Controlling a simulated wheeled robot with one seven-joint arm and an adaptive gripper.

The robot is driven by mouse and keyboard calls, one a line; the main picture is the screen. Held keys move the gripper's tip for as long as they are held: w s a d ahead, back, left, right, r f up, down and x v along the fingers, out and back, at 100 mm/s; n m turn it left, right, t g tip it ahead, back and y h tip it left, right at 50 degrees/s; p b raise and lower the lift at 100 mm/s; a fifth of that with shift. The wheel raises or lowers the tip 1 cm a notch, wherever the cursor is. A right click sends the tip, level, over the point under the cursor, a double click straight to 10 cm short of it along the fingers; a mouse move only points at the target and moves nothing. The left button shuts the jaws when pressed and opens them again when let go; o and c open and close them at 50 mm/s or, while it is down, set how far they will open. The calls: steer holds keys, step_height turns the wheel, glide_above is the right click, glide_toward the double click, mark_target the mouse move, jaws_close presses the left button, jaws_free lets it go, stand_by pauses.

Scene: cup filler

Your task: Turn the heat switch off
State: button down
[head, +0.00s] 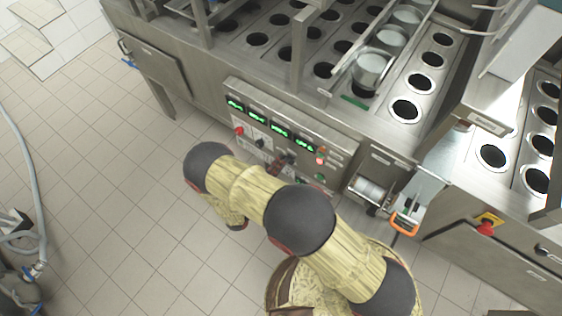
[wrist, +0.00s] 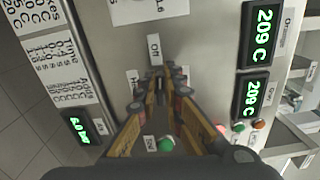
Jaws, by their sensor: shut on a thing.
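The control panel (head: 290,133) is on the front of the steel machine, with several lit green displays and a row of switches below them. My gripper (head: 284,161) is at the lower part of this panel. A green button (wrist: 166,145) shows between the fingers.
Displays reading 209 C (wrist: 262,33) are on the right in the wrist view. A red knob (head: 239,130) sits at the panel's left. An orange handle (head: 404,224) and a red emergency button (head: 486,228) are to the right.

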steer(key=shift+a+f+n, duration=0.1)
steer(key=shift+n, duration=0.4)
steer(key=c, duration=1.9)
jaws_free()
steer(key=v, duration=1.2)
